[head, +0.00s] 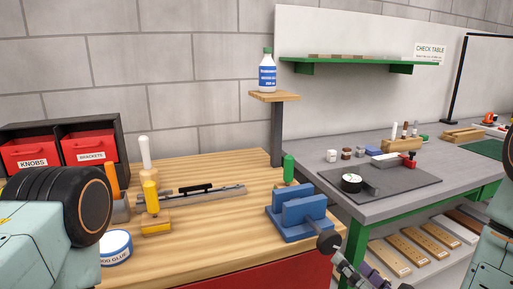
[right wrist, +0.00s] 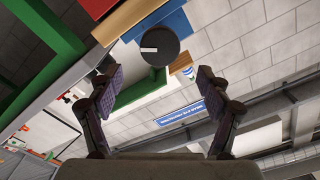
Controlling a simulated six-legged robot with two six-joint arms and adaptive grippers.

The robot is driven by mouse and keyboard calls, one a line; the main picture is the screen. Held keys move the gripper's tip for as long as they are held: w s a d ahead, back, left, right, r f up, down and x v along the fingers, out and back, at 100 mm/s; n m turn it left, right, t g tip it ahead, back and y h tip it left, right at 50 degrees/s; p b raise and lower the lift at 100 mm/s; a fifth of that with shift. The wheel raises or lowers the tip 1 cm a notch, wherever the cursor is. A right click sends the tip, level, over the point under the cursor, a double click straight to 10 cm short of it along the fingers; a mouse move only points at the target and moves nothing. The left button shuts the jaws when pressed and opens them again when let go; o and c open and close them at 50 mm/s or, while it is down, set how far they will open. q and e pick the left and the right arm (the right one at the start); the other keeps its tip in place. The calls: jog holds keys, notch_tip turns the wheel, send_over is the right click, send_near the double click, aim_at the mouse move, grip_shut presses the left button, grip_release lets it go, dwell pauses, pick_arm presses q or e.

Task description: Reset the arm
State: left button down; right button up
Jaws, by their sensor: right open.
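My right gripper (head: 362,275) shows at the bottom edge of the head view, low in front of the workbench, near the blue vise (head: 298,212). In the right wrist view its two fingers (right wrist: 160,88) stand wide apart with nothing between them. A dark round knob (right wrist: 158,45), seemingly the vise's handle end (head: 327,243), lies beyond the fingertips, apart from them. My left arm's link and joint fill the lower left of the head view; its gripper is out of frame.
The wooden workbench (head: 200,240) holds a glue tub (head: 116,247), a yellow-handled tool (head: 153,205) and a metal rail (head: 205,200). A bottle (head: 267,72) stands on a raised shelf. A grey table (head: 390,205) with a dark mat (head: 410,187) is at right.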

aim_at(332, 243)
jog(key=x, duration=0.9)
jog(key=shift+a, duration=0.1)
jog(key=shift+s+f+n, duration=0.1)
jog(key=shift+n, duration=0.3)
jog(key=shift+n+b, duration=0.5)
jog(key=shift+n, duration=0.3)
jog(key=n+b, duration=0.1)
jog(key=n, duration=0.3)
jog(key=v, duration=0.6)
jog(key=shift+s, duration=0.15)
jog(key=shift+s+d, duration=0.2)
jog(key=shift+s, duration=0.35)
